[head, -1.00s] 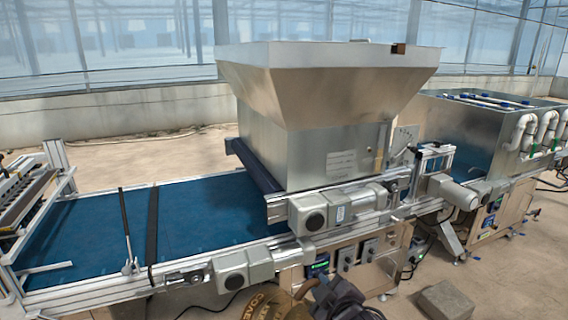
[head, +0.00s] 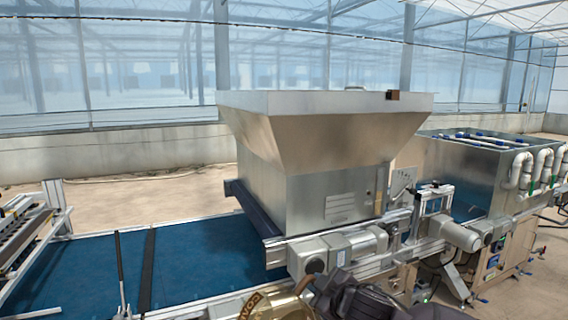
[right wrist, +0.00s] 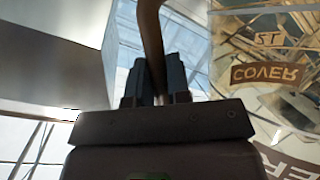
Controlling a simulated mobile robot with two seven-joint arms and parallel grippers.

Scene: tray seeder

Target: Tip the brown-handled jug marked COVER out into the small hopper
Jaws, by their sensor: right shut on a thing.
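The jug marked COVER (head: 262,306) shows only in part at the bottom edge of the head view. A metal hopper (head: 325,145) with a flared top stands mid-picture, behind and above the jug. Its inside is hidden. My left gripper is out of view.
A blue conveyor belt (head: 190,262) runs left from under the hopper. Grey motors (head: 335,252) stick out on the near side. A metal tank (head: 475,170) with white pipes stands at the right. The air above the hopper is clear.

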